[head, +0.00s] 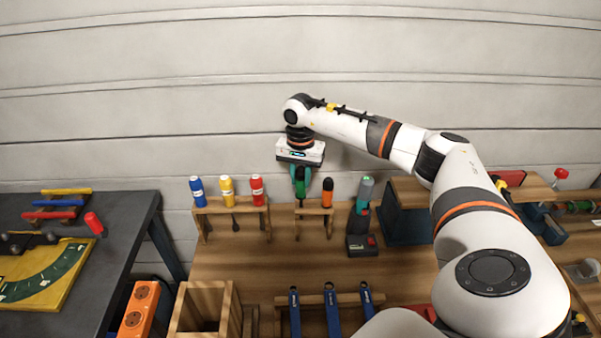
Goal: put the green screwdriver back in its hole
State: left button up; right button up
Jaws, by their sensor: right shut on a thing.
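My right gripper (301,173) points down over the small wooden screwdriver rack (314,210) at the back of the bench. It is shut on the green screwdriver (300,188), whose green handle shows between and just below the fingers. The screwdriver is roughly upright at the left end of that rack, beside the orange-and-black screwdriver (327,192) standing in it. The fingers hide part of the handle. I cannot tell whether its shaft is in the hole. My left gripper is out of view.
A cordless drill (363,220) stands close to the right. In front are a rack with blue-handled tools (331,308) and an open wooden box (203,305). The bench between is clear.

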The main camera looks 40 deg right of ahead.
aim_at(300, 187)
jog(key=shift+f, duration=0.5)
jog(key=shift+f+b, duration=1.3)
jog(key=shift+f, duration=0.1)
dwell(0.3)
jog(key=o, duration=1.1)
jog(key=shift+o, duration=0.5)
jog(key=shift+o, duration=1.1)
